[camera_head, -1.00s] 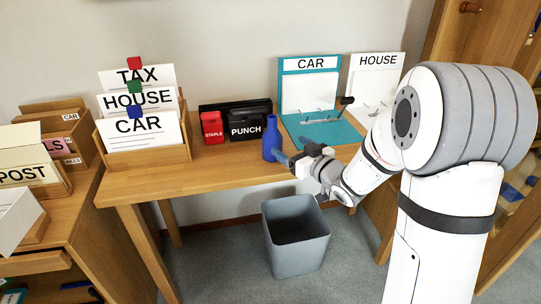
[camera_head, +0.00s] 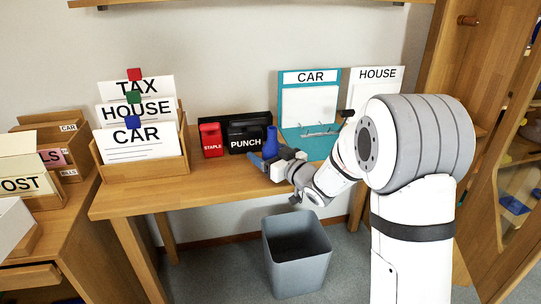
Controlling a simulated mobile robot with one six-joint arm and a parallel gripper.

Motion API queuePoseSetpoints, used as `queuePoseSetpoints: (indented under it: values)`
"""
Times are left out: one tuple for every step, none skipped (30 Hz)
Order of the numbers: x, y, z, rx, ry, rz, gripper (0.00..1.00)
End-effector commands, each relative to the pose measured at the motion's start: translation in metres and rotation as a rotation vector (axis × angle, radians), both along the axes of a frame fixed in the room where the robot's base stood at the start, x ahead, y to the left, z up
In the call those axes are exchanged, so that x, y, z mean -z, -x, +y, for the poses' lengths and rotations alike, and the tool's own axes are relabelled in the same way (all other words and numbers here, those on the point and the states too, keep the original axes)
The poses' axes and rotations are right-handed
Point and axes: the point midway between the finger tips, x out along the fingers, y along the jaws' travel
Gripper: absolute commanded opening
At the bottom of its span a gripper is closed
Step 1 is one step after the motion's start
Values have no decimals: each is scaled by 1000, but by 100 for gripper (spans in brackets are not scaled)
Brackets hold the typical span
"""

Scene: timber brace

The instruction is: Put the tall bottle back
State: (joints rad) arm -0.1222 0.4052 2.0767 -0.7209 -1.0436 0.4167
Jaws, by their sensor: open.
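The tall blue bottle (camera_head: 270,143) stands upright on the wooden desk (camera_head: 215,190), in front of the black punch. My gripper (camera_head: 262,160) is at the lower part of the bottle, reaching in from the right. Its jaws are open, with a blue-grey finger showing at the bottle's left front. The far finger is hidden behind the bottle or the near parts of the gripper. I cannot tell whether a finger touches the bottle.
A card box (camera_head: 145,168) is at the desk's left. A teal CAR binder (camera_head: 318,145) is right. A grey bin (camera_head: 296,258) stands on the floor below my gripper.

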Motion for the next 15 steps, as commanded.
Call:
queuePoseSetpoints:
  values:
    - [0,0,0,0,0,0,79]
    - [0,0,0,0,0,0,78]
    - [0,0,0,0,0,0,74]
    - [0,0,0,0,0,0,72]
    - [0,0,0,0,0,0,70]
    - [0,0,0,0,0,0,66]
    - [0,0,0,0,0,0,64]
    - [0,0,0,0,0,0,61]
    - [0,0,0,0,0,0,58]
    - [0,0,0,0,0,0,56]
    - [0,0,0,-1,0,0,53]
    - [0,0,0,-1,0,0,50]
    - [0,0,0,-1,0,0,47]
    - [0,1,0,-1,0,0,45]
    - [0,1,0,-1,0,0,42]
